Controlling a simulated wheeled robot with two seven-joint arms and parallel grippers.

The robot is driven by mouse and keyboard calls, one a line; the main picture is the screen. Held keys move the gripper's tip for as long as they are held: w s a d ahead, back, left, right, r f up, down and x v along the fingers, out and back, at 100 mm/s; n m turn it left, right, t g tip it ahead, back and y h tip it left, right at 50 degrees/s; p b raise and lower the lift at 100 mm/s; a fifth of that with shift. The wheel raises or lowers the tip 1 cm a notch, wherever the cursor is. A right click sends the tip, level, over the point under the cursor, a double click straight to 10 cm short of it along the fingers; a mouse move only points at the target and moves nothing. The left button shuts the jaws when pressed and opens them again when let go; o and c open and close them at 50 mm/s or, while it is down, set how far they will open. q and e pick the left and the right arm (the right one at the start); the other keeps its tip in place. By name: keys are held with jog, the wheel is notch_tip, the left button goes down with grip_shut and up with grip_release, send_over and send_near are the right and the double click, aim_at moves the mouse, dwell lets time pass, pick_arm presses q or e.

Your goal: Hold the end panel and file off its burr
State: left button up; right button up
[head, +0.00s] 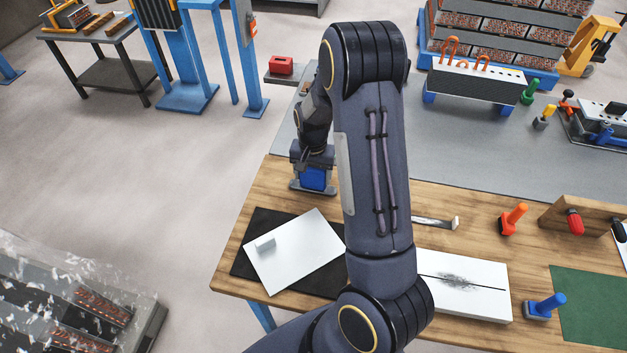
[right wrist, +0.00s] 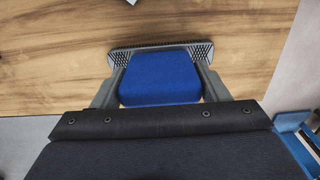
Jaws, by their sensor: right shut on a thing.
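The end panel looks to be the pale flat plate (head: 300,262) lying askew on a black mat (head: 245,262) at the table's left. My right gripper (head: 312,180) is behind the mat and apart from the plate. It is shut on a blue block (head: 313,178) with a grey base, which seems to be the file. In the right wrist view the blue block (right wrist: 160,78) sits between the fingers, with a grey studded plate (right wrist: 118,57) beyond it. My left gripper is not in view.
A white slab (head: 480,300) with a dark smudge lies right of my arm. An orange-handled tool (head: 514,218), a blue-handled tool (head: 545,305) and a green mat (head: 595,310) are farther right. A metal strip (head: 435,222) lies behind the slab. Bare wood shows left of the black mat.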

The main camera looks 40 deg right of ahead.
jog(key=shift+r+p, duration=2.4)
jog(key=shift+r, duration=1.1)
jog(key=shift+f, duration=0.1)
jog(key=shift+w+a, duration=0.1)
jog(key=shift+a, duration=0.25)
jog(key=a+f+n+b, duration=0.1)
jog(key=a+n+b, duration=0.1)
jog(key=a+n, duration=1.1)
jog(key=a+r+m+p, duration=0.3)
jog(key=a+r+p, duration=0.1)
jog(key=r, duration=0.3)
notch_tip(320, 180, down, 7)
jog(key=b, duration=0.4)
jog(key=shift+d, duration=0.2)
